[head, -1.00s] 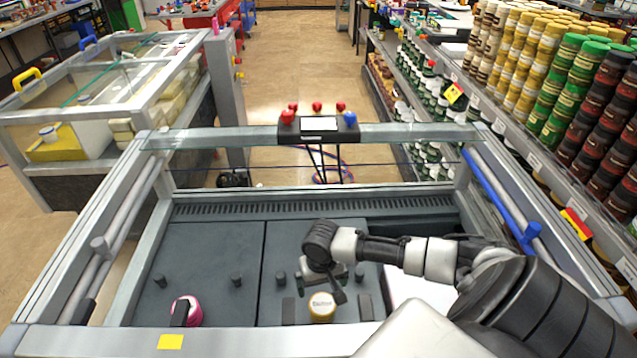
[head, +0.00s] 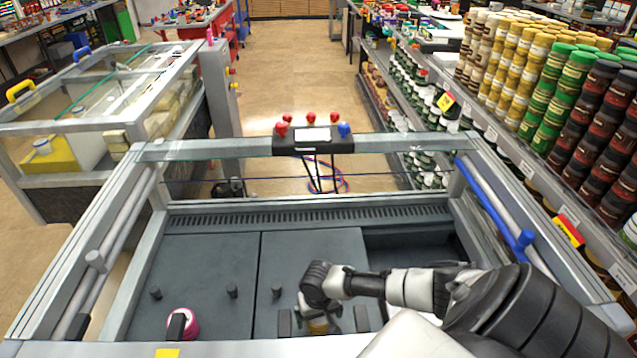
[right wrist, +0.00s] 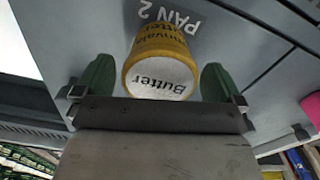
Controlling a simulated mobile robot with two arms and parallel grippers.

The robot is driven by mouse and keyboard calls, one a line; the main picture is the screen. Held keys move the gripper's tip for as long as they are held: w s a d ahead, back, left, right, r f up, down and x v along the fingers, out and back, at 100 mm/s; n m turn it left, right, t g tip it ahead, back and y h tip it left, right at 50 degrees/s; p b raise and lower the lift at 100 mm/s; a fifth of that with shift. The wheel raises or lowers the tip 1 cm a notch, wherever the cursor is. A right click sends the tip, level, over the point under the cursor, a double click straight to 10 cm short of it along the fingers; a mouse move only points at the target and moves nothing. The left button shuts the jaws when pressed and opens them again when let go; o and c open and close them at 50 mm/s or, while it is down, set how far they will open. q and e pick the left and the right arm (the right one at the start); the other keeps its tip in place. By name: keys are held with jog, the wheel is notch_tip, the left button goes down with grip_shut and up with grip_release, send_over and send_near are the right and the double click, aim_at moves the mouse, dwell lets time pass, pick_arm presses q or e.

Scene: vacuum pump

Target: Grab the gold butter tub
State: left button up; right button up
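The gold butter tub (head: 318,326) stands on the dark panel inside the metal-framed machine, mostly hidden under my right gripper in the head view. In the right wrist view the tub (right wrist: 160,68), gold with a white lid marked "Butter", lies between the two green fingers. My right gripper (right wrist: 157,66) is open around it, with a finger close on each side and narrow gaps showing. In the head view this gripper (head: 320,312) is directly over the tub. My left gripper is not in view.
A pink tub (head: 184,323) stands on the left panel. Short dark posts (head: 232,290) and upright dark plates (head: 284,322) rise near the gold tub. The machine's metal frame (head: 80,255) surrounds the panels. "PAN 2" is printed beside the gold tub.

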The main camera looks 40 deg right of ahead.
jog(key=c, duration=1)
jog(key=shift+r, duration=0.1)
